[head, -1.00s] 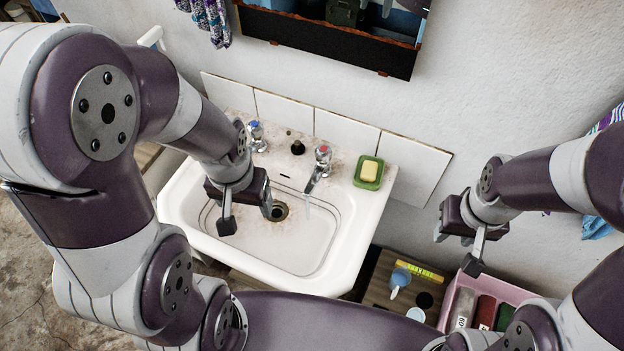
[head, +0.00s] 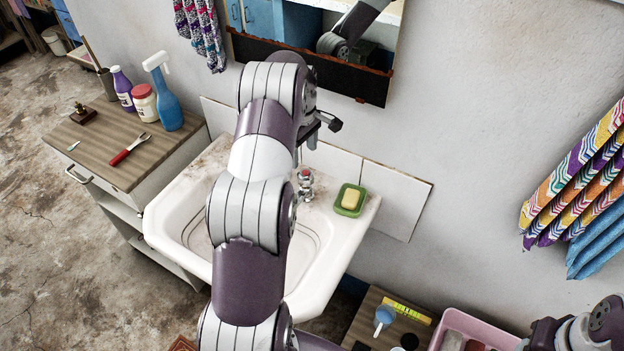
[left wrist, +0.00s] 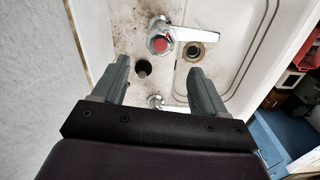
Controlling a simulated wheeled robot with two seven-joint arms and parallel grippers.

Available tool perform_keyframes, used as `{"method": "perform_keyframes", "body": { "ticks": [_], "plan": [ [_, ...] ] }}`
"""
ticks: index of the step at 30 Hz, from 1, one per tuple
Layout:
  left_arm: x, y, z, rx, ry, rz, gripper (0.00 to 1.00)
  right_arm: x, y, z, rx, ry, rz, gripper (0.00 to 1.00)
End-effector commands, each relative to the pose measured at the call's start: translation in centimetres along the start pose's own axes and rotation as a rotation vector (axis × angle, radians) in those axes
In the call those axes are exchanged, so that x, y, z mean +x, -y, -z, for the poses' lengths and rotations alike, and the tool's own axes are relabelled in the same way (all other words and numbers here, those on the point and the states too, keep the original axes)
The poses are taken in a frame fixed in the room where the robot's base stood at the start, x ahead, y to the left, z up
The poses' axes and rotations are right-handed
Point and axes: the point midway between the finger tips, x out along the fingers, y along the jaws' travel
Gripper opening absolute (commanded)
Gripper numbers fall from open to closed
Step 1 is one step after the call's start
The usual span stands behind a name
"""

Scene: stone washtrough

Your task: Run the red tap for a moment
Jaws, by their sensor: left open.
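The red tap (head: 305,180), chrome with a red-marked top, stands on the back ledge of the white basin (head: 335,262). In the left wrist view, the red tap (left wrist: 160,43) lies beyond my fingertips, its chrome spout pointing right over the basin. My left gripper (left wrist: 158,78) is open and empty, its fingers apart and clear of the tap. My arm hides the blue tap and much of the bowl. My right gripper is at the lower right edge, its fingers not visible.
A green dish (head: 350,200) with yellow soap sits right of the tap. A dark plug (left wrist: 142,66) is on the ledge. The mirror (head: 385,50) hangs close behind my left gripper.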

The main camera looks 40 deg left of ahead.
Motion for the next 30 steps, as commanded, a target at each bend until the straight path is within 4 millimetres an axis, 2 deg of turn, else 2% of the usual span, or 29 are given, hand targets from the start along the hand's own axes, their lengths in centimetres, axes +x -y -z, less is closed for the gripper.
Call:
{"method": "perform_keyframes", "body": {
  "ticks": [1, 7, 14, 22, 27, 30],
  "plan": [
    [2.8, 0.0, -0.1, 0.002, 0.0, -0.001, 0.72, 2.6, 0.0, -0.3, 0.0, 0.001, 0.0, 0.41],
    [6.8, -0.1, -0.1, 0.003, -0.001, -0.003, 0.72, 5.1, 0.0, -0.6, 0.0, 0.001, 0.0, 0.41],
    [8.3, -0.1, -0.1, 0.004, -0.001, -0.002, 0.72, 5.1, 0.0, -0.6, 0.0, 0.0, 0.0, 0.41],
    [8.4, -0.1, -0.1, 0.005, -0.001, -0.002, 0.72, 5.1, 0.0, -0.6, 0.0, 0.0, 0.0, 0.41],
    [8.4, -0.1, -0.1, 0.005, -0.001, -0.003, 0.17, 5.1, 0.0, -0.6, 0.0, 0.0, 0.0, 0.41],
    [8.4, -0.1, 0.0, 0.005, -0.002, -0.004, 0.16, 5.1, 0.0, -0.6, 0.0, 0.001, 0.0, 0.41]
  ]
}}
